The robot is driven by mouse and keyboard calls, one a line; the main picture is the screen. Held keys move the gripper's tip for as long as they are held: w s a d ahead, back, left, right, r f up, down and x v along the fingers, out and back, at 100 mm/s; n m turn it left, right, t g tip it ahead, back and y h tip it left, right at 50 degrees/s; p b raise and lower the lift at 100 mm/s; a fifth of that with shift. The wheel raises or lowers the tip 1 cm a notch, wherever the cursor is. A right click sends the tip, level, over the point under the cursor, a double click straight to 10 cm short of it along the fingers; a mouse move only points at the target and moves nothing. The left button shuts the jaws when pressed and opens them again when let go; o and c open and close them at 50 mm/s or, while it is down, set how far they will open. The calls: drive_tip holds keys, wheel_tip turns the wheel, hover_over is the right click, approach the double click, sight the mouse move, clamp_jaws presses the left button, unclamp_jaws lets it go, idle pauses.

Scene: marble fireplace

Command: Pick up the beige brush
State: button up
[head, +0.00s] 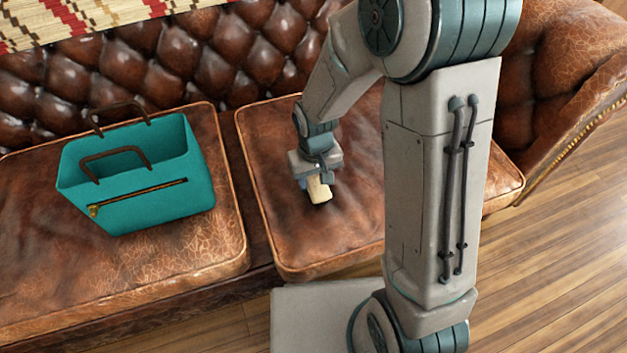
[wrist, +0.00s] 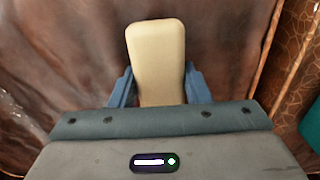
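The beige brush (wrist: 157,52) shows in the wrist view as a pale block with rounded corners, between the two blue fingers of my gripper (wrist: 157,88). The fingers sit close along both its sides, and its near end is hidden by the gripper body. In the head view, the brush (head: 320,190) shows below my gripper (head: 314,180), over the right-hand seat cushion. I cannot tell whether it still touches the leather.
The brown leather sofa has two seat cushions; the right one (head: 280,240) is otherwise clear. A teal handbag (head: 150,205) with brown handles stands on the left cushion. A patterned blanket (head: 60,22) lies over the backrest. A rolled armrest (head: 570,70) is at right.

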sight(315, 178)
drive_tip(key=c, duration=0.5)
drive_tip(key=shift+r, duration=0.15)
drive_tip(key=shift+r, duration=0.25)
wheel_tip(315, 178, up, 4)
drive_tip(key=shift+f+p, duration=0.2)
drive_tip(key=shift+p, duration=1.05)
drive_tip(key=s+d+r+p, duration=0.1)
drive_tip(key=d+r, duration=0.1)
drive_tip(key=d, duration=0.1)
drive_tip(key=s+d+r+p, duration=0.1)
drive_tip(key=d+r, duration=0.1)
drive_tip(key=d, duration=0.2)
drive_tip(key=s+d+r+p, duration=0.1)
drive_tip(key=d+r+p, duration=0.1)
drive_tip(key=d, duration=0.2)
drive_tip(key=shift+d+r, duration=0.15)
drive_tip(key=shift+r, duration=0.15)
